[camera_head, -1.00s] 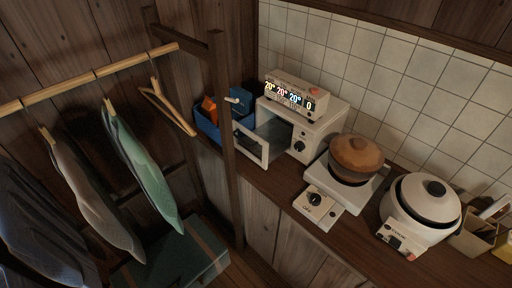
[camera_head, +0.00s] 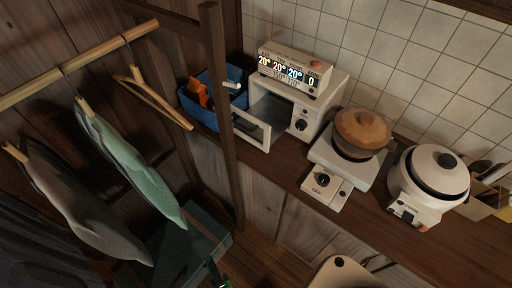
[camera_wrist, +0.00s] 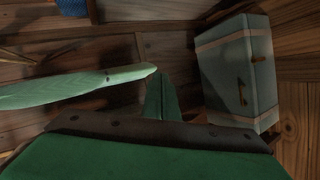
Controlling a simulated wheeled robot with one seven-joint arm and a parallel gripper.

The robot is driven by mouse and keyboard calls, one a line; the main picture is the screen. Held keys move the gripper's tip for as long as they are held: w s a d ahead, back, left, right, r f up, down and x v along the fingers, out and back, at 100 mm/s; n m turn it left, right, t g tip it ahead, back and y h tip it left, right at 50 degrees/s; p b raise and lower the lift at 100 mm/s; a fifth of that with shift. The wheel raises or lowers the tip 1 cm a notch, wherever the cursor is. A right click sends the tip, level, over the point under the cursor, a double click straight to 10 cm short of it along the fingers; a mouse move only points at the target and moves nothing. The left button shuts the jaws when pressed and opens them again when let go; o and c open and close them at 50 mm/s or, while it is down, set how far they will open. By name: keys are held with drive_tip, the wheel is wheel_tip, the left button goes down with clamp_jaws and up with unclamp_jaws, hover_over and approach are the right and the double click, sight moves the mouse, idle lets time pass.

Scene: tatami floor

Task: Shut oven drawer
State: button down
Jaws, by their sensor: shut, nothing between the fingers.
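The white oven (camera_head: 305,104) stands on the wooden counter against the tiled wall. Its framed door (camera_head: 251,131) is open, standing out toward the front left, and the dark inside shows. A knob is on its right front. My gripper (camera_wrist: 162,98) shows in the wrist view as a narrow green shape, shut and empty. It points toward the floor area by the clothes and a green case. In the head view a small green tip (camera_head: 215,272), likely mine, is low at the bottom edge, well below and apart from the oven door. The oven is not seen in the wrist view.
A dark wooden post (camera_head: 221,110) of the clothes rack stands just left of the oven door. Hanging clothes (camera_head: 130,160) fill the left. A blue basket (camera_head: 208,105) sits left of the oven; a hot plate with a brown pot (camera_head: 361,130) and a rice cooker (camera_head: 431,180) sit right.

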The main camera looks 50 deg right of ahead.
drive_tip(key=w+d+r+n+g+h, duration=0.1)
drive_tip(key=w+d+n+g+h, duration=0.1)
drive_tip(key=w+d+n+h, duration=0.4)
drive_tip(key=g+h, duration=0.8)
drive_tip(key=g, duration=0.1)
approach(265, 141)
drive_tip(key=shift+n, duration=0.3)
drive_tip(key=d, duration=0.6)
drive_tip(key=shift+w+d, duration=0.1)
drive_tip(key=shift+d, duration=0.15)
drive_tip(key=shift+w, duration=0.1)
